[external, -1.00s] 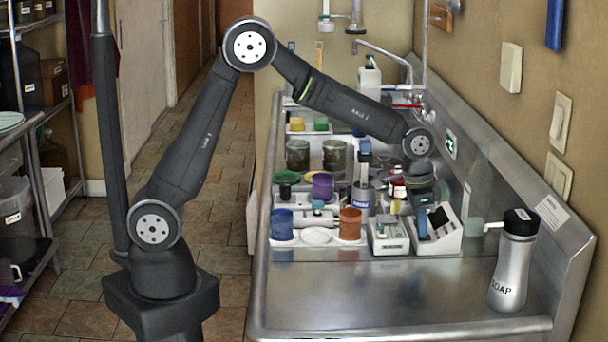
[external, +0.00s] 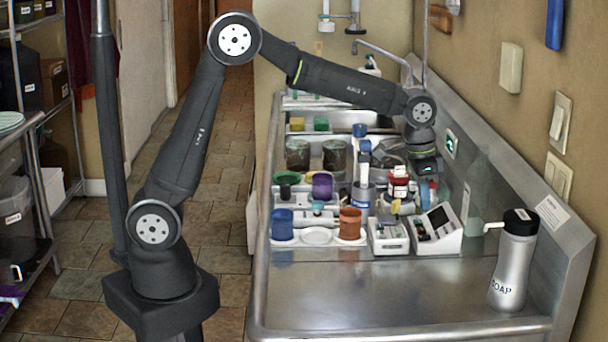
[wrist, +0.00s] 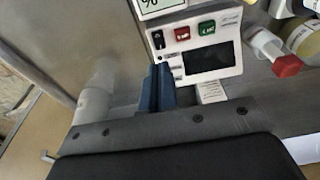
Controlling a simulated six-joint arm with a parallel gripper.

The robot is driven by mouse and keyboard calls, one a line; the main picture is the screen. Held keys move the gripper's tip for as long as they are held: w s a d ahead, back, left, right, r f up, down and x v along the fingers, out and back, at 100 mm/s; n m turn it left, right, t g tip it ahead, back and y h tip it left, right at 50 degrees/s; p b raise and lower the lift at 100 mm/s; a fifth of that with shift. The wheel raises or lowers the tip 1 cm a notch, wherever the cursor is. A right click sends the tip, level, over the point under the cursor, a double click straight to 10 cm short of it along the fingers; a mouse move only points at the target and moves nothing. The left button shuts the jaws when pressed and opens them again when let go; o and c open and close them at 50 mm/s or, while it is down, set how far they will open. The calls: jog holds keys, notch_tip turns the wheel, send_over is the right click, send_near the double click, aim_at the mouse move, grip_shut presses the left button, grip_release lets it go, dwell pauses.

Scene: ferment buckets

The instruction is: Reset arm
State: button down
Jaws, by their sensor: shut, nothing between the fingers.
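My gripper (external: 428,192) hangs from the arm above and behind the white device with the dark screen (external: 440,222), apart from it as far as the external view shows. In the wrist view, its blue fingers (wrist: 157,88) are together with nothing between them. The same device shows past the fingertips in the wrist view, with its dark screen (wrist: 208,61) and red and green buttons. My arm is bent, its elbow high at the left and its forearm reaching out over the steel counter.
A white box (external: 389,236) stands left of the device, beside an orange cup (external: 350,223) and a blue cup (external: 282,224). A soap bottle (external: 508,265) stands at the right. Jars and a faucet are further back. The counter's front (external: 390,300) is clear.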

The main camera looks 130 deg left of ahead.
aim_at(423, 237)
jog(key=shift+f, duration=0.1)
notch_tip(423, 237, down, 7)
jog(key=shift+r, duration=0.15)
dwell(0.5)
jog(key=shift+r, duration=0.1)
